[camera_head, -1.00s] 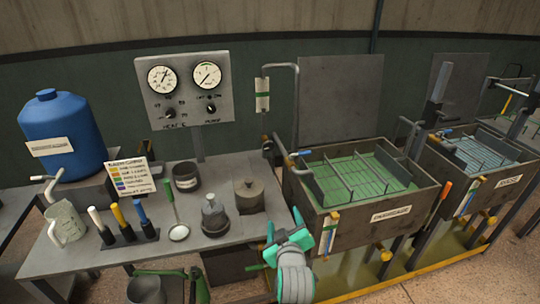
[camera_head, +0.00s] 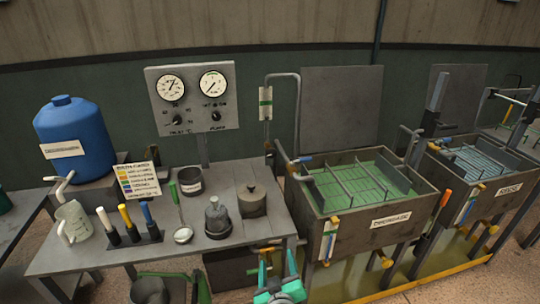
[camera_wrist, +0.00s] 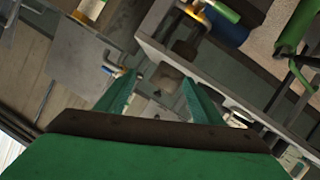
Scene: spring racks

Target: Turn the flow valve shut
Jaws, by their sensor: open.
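No part is labelled as the flow valve, so I cannot tell for sure which one it is. A blue-handled valve (camera_head: 302,158) sits on the pipe at the near left corner of the green-liquid tank (camera_head: 383,222), which is labelled Degrease. A yellow drain valve (camera_head: 386,261) is low on that tank's front. A small blue-tipped fitting also shows in the wrist view (camera_wrist: 118,71). My gripper (camera_head: 277,268) is at the bottom of the head view, below and left of the blue-handled valve. Its green jaws are apart and empty in the wrist view (camera_wrist: 155,98).
A bench (camera_head: 105,252) on the left holds a blue drum (camera_head: 75,140), a pitcher (camera_head: 72,222), coloured-handled tools and pots. A gauge panel (camera_head: 192,97) stands behind it. A second tank (camera_head: 487,188) is at right. Open floor lies in front at right.

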